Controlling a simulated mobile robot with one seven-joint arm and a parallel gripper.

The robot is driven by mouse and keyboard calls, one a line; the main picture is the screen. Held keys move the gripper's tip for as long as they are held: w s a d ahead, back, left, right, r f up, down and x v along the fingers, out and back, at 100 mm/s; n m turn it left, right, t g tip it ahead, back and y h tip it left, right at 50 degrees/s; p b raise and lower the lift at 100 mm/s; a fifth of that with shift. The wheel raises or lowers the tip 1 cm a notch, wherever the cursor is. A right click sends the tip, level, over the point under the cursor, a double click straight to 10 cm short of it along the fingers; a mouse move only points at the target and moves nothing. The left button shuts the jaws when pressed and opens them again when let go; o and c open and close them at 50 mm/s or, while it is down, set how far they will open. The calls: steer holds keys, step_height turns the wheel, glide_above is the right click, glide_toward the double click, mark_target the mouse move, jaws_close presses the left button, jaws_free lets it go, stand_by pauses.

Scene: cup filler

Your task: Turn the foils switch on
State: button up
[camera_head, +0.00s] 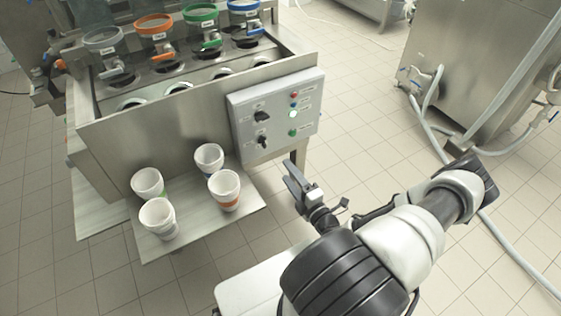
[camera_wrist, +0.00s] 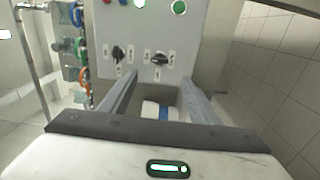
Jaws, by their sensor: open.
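The grey control panel (camera_head: 277,113) is on the front of the steel machine. It carries two black rotary switches, an upper one (camera_head: 262,117) and a lower one (camera_head: 263,141). In the wrist view they sit side by side, one left (camera_wrist: 118,54) and one right (camera_wrist: 159,58). Their labels are too small to read, so I cannot tell which is the foils switch. My gripper (camera_head: 289,172) is open and empty, in front of and below the panel. In the wrist view the right switch appears just beyond the gap between my fingertips (camera_wrist: 160,76), apart from them.
Red (camera_head: 294,95), white lit (camera_head: 293,114) and green (camera_head: 293,132) buttons or lamps line the panel's right side. Several white cups stand on the steel shelf (camera_head: 247,207) at left, below the panel.

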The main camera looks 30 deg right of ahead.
steer(key=shift+s, duration=1.3)
